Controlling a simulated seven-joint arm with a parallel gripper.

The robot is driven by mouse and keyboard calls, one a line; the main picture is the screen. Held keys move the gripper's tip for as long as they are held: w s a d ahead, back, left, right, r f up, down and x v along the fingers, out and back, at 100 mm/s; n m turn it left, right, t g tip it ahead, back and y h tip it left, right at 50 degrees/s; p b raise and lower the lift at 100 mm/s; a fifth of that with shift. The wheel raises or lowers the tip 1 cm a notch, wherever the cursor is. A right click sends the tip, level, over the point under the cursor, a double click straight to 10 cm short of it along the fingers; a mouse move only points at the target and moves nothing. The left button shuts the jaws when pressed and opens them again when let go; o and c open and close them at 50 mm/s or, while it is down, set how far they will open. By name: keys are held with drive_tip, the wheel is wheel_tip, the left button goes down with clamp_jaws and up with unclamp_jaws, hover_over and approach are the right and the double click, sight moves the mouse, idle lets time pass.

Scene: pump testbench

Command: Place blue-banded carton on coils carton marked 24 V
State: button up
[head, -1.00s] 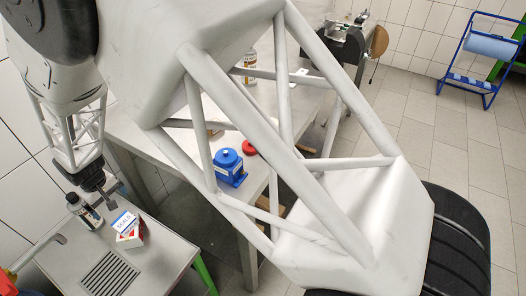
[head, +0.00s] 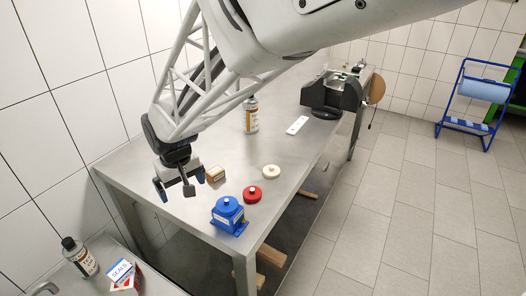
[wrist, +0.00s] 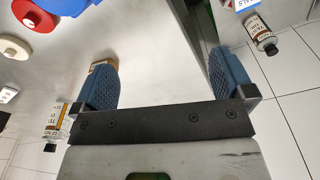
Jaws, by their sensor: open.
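A white carton with a blue band, lettered SEALS (head: 120,270), is on the low metal table at bottom left. A red-and-white carton part (head: 128,287) shows against it; I cannot tell whether it lies under or beside it. A sliver of the lettered carton shows at the top edge of the wrist view (wrist: 246,4). A small brown carton (head: 215,174) stands on the long bench; its marking is unreadable, so I cannot confirm 24 V. My gripper (head: 180,186) is open and empty above the bench's left end, left of the brown carton. Its blue pads frame bare space in the wrist view (wrist: 160,65).
A blue pump part (head: 228,215), a red cap (head: 252,194) and a cream cap (head: 271,172) stand right of the brown carton. One bottle (head: 251,115) is farther back; another bottle (head: 79,256) stands beside the SEALS carton. Bench space between is clear.

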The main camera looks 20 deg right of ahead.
drive_tip(key=s+d+r+m, duration=0.2)
drive_tip(key=s+d+r, duration=0.2)
drive_tip(key=s+d, duration=0.7)
drive_tip(key=s+d+r+m+t, duration=0.1)
drive_tip(key=s+d+r+m, duration=0.2)
drive_tip(key=s+d, duration=0.8)
drive_tip(key=shift+d+r+h, duration=0.3)
drive_tip(key=shift+d+r, duration=0.65)
drive_tip(key=shift+d, duration=0.1)
